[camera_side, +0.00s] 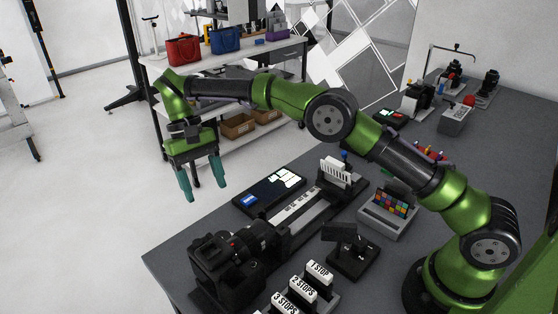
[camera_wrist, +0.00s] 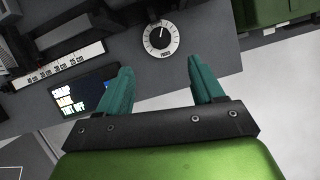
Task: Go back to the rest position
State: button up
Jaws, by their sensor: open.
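My gripper (camera_side: 201,180) is at the left in the side view, at the end of my outstretched green arm. Its two teal fingers point down and are spread apart with nothing between them. In the side view it appears beyond the far left edge of the dark work table (camera_side: 178,262), over the pale floor. In the wrist view the gripper (camera_wrist: 162,88) also shows open and empty, with a round dial (camera_wrist: 161,38) on the table beyond the fingertips.
A black camera (camera_side: 236,258) stands at the table's near left. A tablet (camera_side: 270,192), a slider rail (camera_side: 302,211), a colour chart box (camera_side: 388,212) and labelled stop blocks (camera_side: 303,288) fill the table. A shelf with red (camera_side: 184,49) and blue bags (camera_side: 225,40) stands behind.

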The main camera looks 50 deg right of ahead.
jog(key=s+d+r+t, duration=0.3)
jog(key=s+d+t, duration=0.1)
jog(key=s, duration=0.4)
jog(key=s+d+r+m+t+y, duration=0.1)
jog(key=s+d+r+t, duration=0.2)
jog(key=s+d, duration=0.4)
jog(key=s+d+r+m+t, duration=0.1)
jog(key=s+d+r+t, duration=0.3)
jog(key=s, duration=0.5)
jog(key=shift+s+d+r+t, duration=0.3)
jog(key=shift+d+r, duration=0.1)
jog(key=shift+d, duration=0.85)
